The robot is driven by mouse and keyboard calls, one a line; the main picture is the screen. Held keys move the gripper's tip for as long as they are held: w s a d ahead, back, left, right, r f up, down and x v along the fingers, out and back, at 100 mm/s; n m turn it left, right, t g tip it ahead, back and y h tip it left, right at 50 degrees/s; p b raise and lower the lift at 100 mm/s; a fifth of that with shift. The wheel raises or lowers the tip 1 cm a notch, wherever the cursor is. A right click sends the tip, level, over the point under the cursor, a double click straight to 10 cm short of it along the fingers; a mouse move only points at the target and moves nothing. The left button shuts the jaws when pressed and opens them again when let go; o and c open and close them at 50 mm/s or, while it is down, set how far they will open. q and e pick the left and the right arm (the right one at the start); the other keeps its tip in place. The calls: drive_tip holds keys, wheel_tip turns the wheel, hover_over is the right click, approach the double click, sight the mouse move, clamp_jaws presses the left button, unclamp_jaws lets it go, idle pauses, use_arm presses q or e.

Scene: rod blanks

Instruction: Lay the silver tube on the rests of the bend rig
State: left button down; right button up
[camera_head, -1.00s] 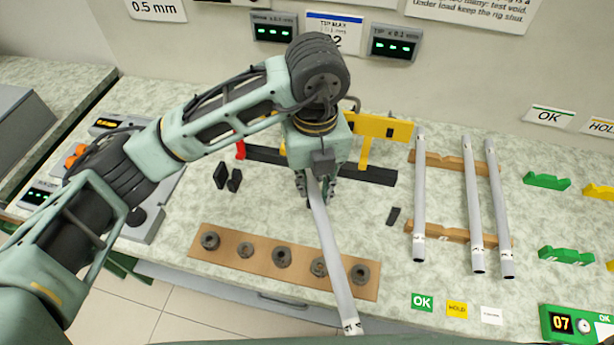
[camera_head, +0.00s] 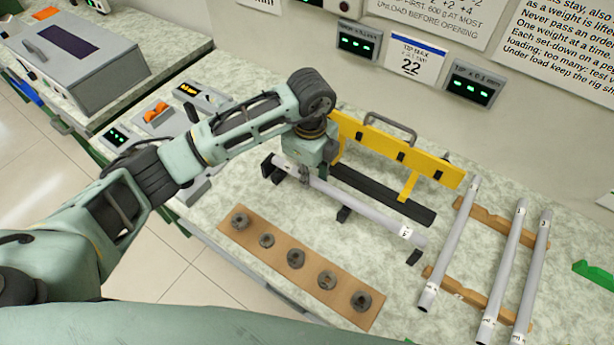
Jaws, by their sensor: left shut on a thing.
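The silver tube (camera_head: 358,207) is in my left gripper (camera_head: 306,176), which is shut around it near its left end. The tube runs from upper left to lower right, roughly parallel to the bend rig's black bar (camera_head: 385,195), with a white label near its right end. The rig's small black rests show at the tube's left end (camera_head: 267,166), below its middle (camera_head: 343,214) and below its right end (camera_head: 414,257). I cannot tell whether the tube touches them. The rig's yellow guard (camera_head: 433,170) stands raised behind. My right gripper is not in view.
Several dark ring weights (camera_head: 295,258) sit on a brown board (camera_head: 341,311) in front of the rig. Three more grey tubes (camera_head: 505,268) lie on wooden racks (camera_head: 470,293) at the right. A grey case (camera_head: 95,75) stands at the upper left.

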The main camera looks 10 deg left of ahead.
use_arm(q)
drive_tip(key=shift+w+a+f, duration=0.75)
drive_tip(key=shift+w+f, duration=0.1)
drive_tip(key=shift+w, duration=0.2)
wheel_tip(320, 180, down, 3)
drive_tip(key=shift+f+p, duration=0.15)
drive_tip(key=shift+p, duration=0.65)
drive_tip(key=shift+f, duration=0.3)
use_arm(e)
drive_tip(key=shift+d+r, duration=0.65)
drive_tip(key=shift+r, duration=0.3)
use_arm(q)
drive_tip(key=shift+f, duration=0.2)
drive_tip(key=c, duration=1.6)
unclamp_jaws()
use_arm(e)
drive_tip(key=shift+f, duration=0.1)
